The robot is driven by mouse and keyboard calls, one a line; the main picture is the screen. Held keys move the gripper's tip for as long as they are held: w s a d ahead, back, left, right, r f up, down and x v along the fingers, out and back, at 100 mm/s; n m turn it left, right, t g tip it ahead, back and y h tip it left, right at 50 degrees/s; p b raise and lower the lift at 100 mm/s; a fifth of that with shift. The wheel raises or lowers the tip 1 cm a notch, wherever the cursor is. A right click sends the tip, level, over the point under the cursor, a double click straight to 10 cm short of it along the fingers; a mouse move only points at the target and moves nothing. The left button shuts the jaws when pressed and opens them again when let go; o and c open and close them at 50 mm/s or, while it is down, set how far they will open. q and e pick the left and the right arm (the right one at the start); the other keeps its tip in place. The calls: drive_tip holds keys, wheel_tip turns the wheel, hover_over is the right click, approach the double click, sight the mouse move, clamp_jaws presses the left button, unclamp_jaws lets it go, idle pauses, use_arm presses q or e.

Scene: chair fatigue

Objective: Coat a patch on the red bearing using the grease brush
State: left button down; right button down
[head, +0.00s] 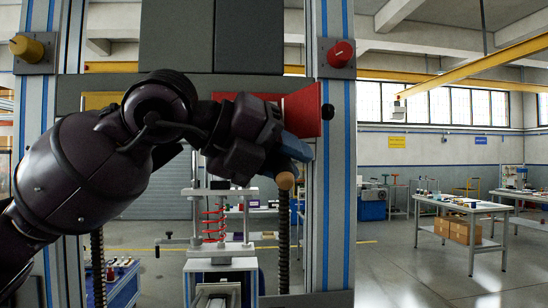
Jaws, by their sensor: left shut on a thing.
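The red bearing (341,54) looks like a round red knob on a grey block, on the upper part of the right column. My left gripper (283,141) is below and to the left of it, apart from it. It is shut on what looks like the grease brush (286,181), of which a rounded tan end shows below the fingers. A blue-grey piece shows at the fingers; I cannot tell whether it is brush or gripper. The bristles cannot be made out. My right gripper is not in view.
A similar yellow knob (27,47) sits on the left column. A red panel (303,110) is close behind my left gripper, beside the right column (337,200). A stand with a red spring (214,222) is lower down. Worktables (465,208) stand far right, with open floor before them.

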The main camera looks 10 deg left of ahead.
use_arm(q)
drive_tip(key=shift+a, duration=0.45)
drive_tip(key=s+a, duration=0.2)
drive_tip(key=a, duration=0.4)
drive_tip(key=shift+a+b, duration=0.15)
drive_tip(key=shift+b, duration=0.3)
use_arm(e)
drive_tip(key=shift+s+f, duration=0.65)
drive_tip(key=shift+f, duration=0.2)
use_arm(q)
drive_tip(key=shift+s, duration=0.15)
